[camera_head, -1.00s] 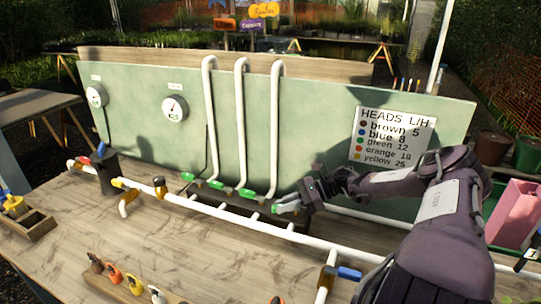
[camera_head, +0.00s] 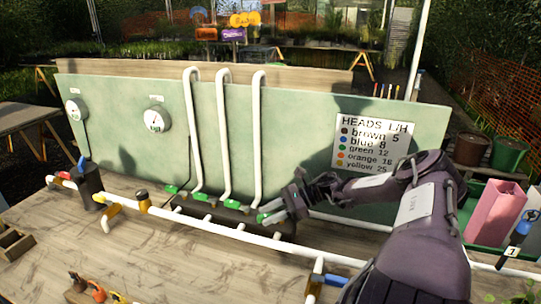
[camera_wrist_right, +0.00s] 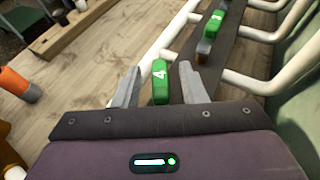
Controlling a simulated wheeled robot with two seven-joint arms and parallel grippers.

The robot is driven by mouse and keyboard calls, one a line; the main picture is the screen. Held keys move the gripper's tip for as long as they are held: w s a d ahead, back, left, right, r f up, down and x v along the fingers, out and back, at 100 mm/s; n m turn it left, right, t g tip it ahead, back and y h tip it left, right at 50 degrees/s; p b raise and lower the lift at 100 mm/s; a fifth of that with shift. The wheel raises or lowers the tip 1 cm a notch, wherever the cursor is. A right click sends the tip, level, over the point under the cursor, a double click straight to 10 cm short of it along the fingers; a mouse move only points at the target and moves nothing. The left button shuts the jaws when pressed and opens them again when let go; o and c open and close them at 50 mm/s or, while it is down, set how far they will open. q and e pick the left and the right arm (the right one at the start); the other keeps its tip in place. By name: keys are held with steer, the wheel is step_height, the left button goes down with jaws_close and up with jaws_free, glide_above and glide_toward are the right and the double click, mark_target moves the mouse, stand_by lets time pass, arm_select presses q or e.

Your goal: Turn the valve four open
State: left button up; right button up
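The valve four handle (camera_wrist_right: 160,82) is a green lever marked 4 in the right wrist view. It also shows in the head view as the rightmost green handle (camera_head: 263,217), at the foot of the right white pipe. My right gripper (camera_wrist_right: 158,84) is open, with one grey finger on each side of the handle and a gap to both. In the head view my right gripper (camera_head: 274,212) partly covers that handle. My left gripper is not in view.
Several other green handles (camera_head: 232,204) line the manifold to the left. A white pipe (camera_head: 240,235) with yellow fittings runs along the bench in front. A blue-handled valve (camera_head: 334,280) lies near my right forearm. A green panel (camera_head: 300,120) with gauges and a sign stands behind.

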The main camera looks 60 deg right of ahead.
step_height(320, 180, up, 8)
steer(key=shift+r+p, duration=0.25)
steer(key=shift+p, duration=0.8)
step_height(320, 180, up, 11)
steer(key=b, duration=0.2)
glide_above(270, 215)
steer(key=shift+d+r, duration=0.15)
steer(key=shift+r, duration=0.05)
